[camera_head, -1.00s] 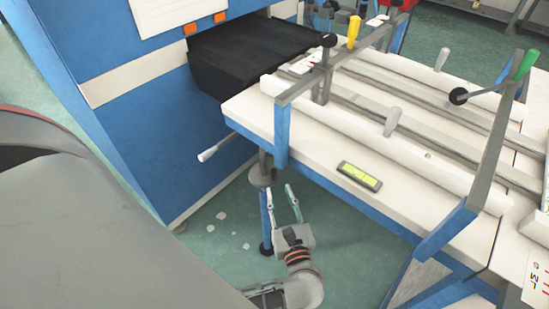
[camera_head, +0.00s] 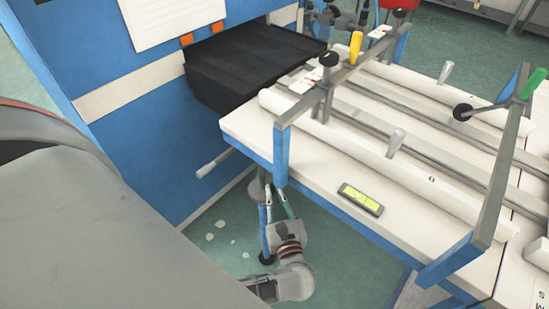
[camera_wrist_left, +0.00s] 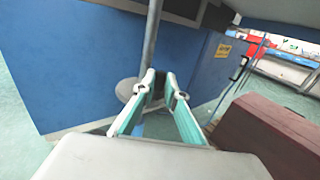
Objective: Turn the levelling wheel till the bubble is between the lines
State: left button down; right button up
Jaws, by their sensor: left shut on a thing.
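The spirit level (camera_head: 361,199) lies on the white table top near its front edge, with a yellow-green vial in a dark frame. The bubble is too small to place against the lines. The levelling wheel (camera_head: 257,189) is a grey disc on the leg under the table's near left corner; it also shows in the left wrist view (camera_wrist_left: 127,90). My left gripper (camera_head: 277,194) is below that corner, its fingers shut on the wheel's edge. In the left wrist view the fingertips (camera_wrist_left: 161,80) are a little apart, and the exact contact is hard to see. My right gripper is not in view.
The white table (camera_head: 240,124) overhangs my left gripper. A grey-tipped lever (camera_head: 214,164) sticks out left of the leg. A blue cabinet (camera_head: 130,125) stands behind, with a black box (camera_head: 230,75) on its front.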

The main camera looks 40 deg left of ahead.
aim_at(254, 198)
pick_arm(q)
jog(key=shift+s+a, duration=0.1)
